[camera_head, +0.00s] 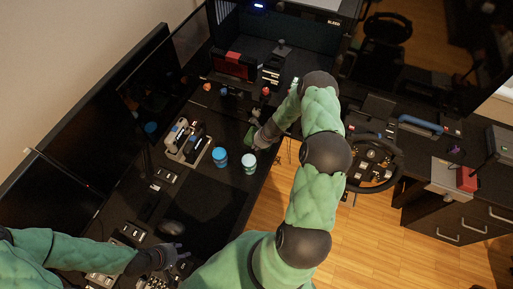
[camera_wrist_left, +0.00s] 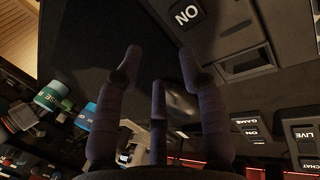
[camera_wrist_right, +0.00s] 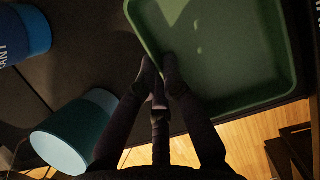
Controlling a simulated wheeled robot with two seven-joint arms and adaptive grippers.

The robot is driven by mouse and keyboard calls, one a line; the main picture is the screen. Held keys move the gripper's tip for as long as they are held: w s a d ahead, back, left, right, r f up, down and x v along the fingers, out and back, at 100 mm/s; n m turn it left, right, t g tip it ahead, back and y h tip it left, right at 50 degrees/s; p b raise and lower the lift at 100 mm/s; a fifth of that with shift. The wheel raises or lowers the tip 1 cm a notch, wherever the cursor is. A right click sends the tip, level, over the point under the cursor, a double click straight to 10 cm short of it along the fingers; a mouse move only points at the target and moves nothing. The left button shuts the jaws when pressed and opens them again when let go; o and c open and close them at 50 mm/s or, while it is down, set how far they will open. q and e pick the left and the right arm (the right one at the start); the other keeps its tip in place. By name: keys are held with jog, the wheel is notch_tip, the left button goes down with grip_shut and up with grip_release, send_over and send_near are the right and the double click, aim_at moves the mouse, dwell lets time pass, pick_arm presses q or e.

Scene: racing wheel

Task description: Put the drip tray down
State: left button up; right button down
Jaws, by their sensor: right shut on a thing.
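The green drip tray (camera_wrist_right: 225,50) is a shallow, rounded rectangular tray in the right wrist view. My right gripper (camera_wrist_right: 160,64) is shut on its near left rim. In the head view my right gripper (camera_head: 262,138) is by the desk's right edge, and only a small green part of the tray (camera_head: 249,134) shows there, mostly hidden by my arm. I cannot tell whether the tray touches the desk. My left gripper (camera_head: 178,254) is open and empty over the button panels at the desk's front; its spread fingers (camera_wrist_left: 160,58) also show in the left wrist view.
A blue cup (camera_head: 220,156) and a teal cup (camera_head: 249,163) stand close to the tray on the black desk. A grey caddy (camera_head: 188,142) is left of them. The dark mat (camera_head: 205,205) is mostly clear. A racing wheel (camera_head: 372,165) stands at the right, beyond the wooden floor (camera_head: 350,235).

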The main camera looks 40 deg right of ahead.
pick_arm(q)
jog(key=shift+r, duration=0.1)
pick_arm(e)
jog(key=shift+r, duration=0.1)
jog(key=c, duration=1.4)
grip_release()
